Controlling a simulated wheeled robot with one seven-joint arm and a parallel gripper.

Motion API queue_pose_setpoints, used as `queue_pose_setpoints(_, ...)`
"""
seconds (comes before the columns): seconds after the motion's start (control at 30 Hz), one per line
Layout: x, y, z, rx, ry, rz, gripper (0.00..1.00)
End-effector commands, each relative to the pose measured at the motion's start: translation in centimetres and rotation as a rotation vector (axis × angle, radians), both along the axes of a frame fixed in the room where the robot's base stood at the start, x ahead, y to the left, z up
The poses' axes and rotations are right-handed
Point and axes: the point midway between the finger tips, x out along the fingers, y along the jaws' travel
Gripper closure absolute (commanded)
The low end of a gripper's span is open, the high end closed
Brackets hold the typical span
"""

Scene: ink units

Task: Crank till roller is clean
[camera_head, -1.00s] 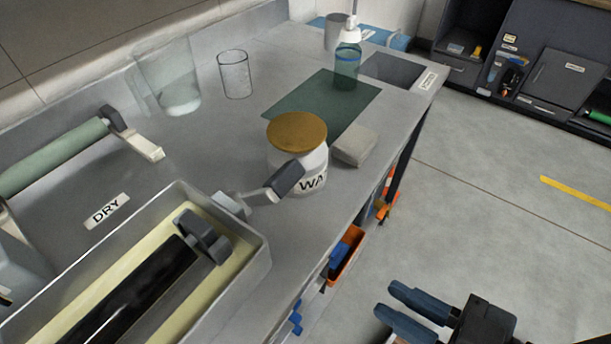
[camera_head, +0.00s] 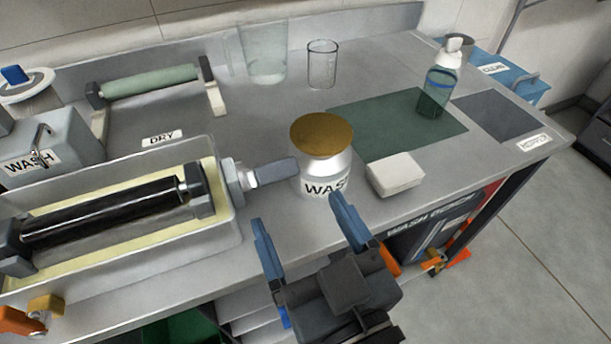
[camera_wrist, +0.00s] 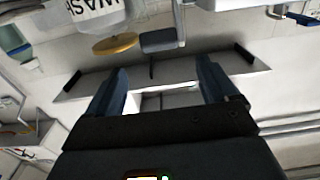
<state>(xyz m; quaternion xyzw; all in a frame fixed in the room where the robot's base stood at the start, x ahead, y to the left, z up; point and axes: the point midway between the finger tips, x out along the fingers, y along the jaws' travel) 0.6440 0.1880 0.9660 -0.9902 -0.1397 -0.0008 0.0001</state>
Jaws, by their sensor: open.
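The black roller (camera_head: 100,216) lies in a grey wash tray (camera_head: 215,249) with yellowish liquid, at the left of the bench in the head view. A crank with a dark grey handle (camera_head: 272,173) sticks out of the tray's right end. The handle also shows in the wrist view (camera_wrist: 158,40), above and beyond my fingers. My gripper (camera_head: 304,222) is open and empty, in front of the bench edge and below the handle, apart from it. Its two blue fingers (camera_wrist: 160,92) stand wide apart in the wrist view. The roller looks dark all over.
A WASH jar (camera_head: 322,160) with a brown lid stands just right of the handle. A pale block (camera_head: 395,174), a green mat (camera_head: 385,130), a beaker (camera_head: 322,65) and a bottle (camera_head: 440,80) lie farther right and back. A green roller (camera_head: 150,82) rests on the DRY rack.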

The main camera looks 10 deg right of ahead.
Motion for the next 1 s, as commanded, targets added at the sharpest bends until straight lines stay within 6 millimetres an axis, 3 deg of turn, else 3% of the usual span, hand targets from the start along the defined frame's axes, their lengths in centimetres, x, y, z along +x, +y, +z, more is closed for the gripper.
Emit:
queue_pose_setpoints(0.5, 6.2, 1.8, 0.1, -0.001, 0.001, 0.001, 0.14)
queue_pose_setpoints(0.9, 7.0, 2.0, -0.1, -0.001, 0.002, 0.001, 0.14)
queue_pose_setpoints(1.0, 7.0, 2.0, -0.1, -0.001, 0.002, 0.001, 0.22)
